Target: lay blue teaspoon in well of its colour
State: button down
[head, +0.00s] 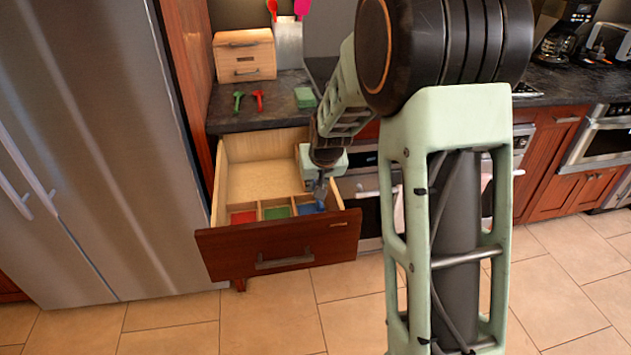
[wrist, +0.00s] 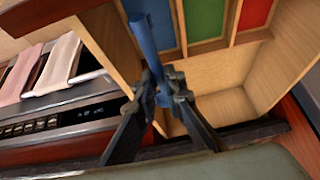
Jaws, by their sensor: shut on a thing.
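My gripper (wrist: 160,92) is shut on the blue teaspoon (wrist: 144,38), whose blue length sticks out past the fingertips in the wrist view. In the head view my gripper (head: 321,184) is over the right front part of the open drawer (head: 280,246). The blue well (head: 308,209) lies just below it, at the right end of the row of wells. In the wrist view the blue well (wrist: 165,20) shows behind and beside the teaspoon. I cannot tell whether the teaspoon touches the drawer. The green well (head: 277,213) and red well (head: 243,217) look empty.
A green spoon (head: 238,101) and a red spoon (head: 258,100) lie on the counter (head: 232,122) behind the drawer. A green block (head: 305,97) and a wooden box (head: 244,55) are there too. An oven with towels (wrist: 62,60) stands beside the drawer.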

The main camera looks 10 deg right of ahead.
jog(key=shift+f+b, duration=3.4)
jog(key=shift+f, duration=1.65)
jog(key=c, duration=1.9)
grip_release()
jog(key=shift+c, duration=0.2)
jog(key=shift+r+p, duration=4)
jog(key=shift+r, duration=2.1)
